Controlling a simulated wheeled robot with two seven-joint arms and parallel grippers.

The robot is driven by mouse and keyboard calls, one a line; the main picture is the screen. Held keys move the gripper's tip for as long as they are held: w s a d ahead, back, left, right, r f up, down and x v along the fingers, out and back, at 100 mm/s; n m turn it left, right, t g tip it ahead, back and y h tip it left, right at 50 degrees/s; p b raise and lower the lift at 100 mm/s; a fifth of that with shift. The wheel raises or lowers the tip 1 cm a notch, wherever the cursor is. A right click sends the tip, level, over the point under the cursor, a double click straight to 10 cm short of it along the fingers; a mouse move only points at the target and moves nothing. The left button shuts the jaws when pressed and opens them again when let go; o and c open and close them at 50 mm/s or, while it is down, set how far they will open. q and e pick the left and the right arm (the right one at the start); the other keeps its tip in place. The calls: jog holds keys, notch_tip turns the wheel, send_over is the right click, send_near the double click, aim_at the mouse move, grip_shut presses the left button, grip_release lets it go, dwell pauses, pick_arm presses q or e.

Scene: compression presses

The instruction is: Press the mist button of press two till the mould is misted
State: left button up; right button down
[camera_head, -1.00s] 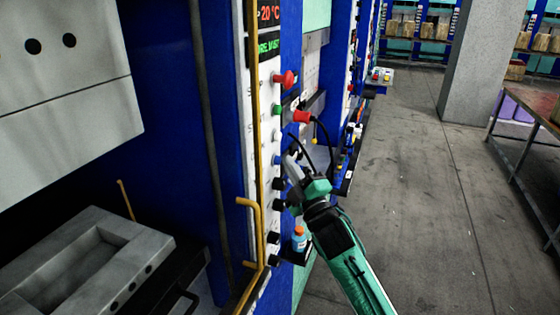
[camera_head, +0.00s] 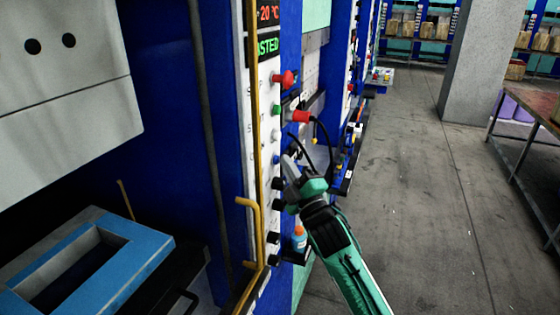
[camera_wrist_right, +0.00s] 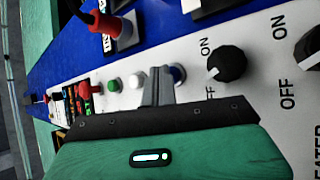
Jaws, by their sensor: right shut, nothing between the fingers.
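The mould (camera_head: 130,246) on the press at the left is a rectangular frame with an open cavity, and its top is now blue. The control panel (camera_head: 261,130) of this press runs down its right edge, with a lit display (camera_head: 268,46) whose visible green letters end in "STED". My right gripper (camera_head: 289,163) is shut and empty, its tip close to the panel. In the wrist view, the shut fingers (camera_wrist_right: 160,80) overlap the row of buttons; a blue button (camera_wrist_right: 178,74) shows just beside them and a white button (camera_wrist_right: 137,81) on the other side. I cannot tell whether they touch.
Black knobs line the lower panel. A yellow bar (camera_head: 257,215) runs in front of it. A small bottle (camera_head: 299,238) stands below.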

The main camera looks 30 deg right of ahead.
dwell(0.5)
jog(key=shift+s+d, duration=0.55)
jog(key=shift+s, duration=0.1)
jog(key=s+d, duration=0.3)
jog(key=shift+s+d, duration=0.1)
jog(key=shift+s, duration=0.3)
jog(key=shift+f, duration=0.1)
dwell(0.6)
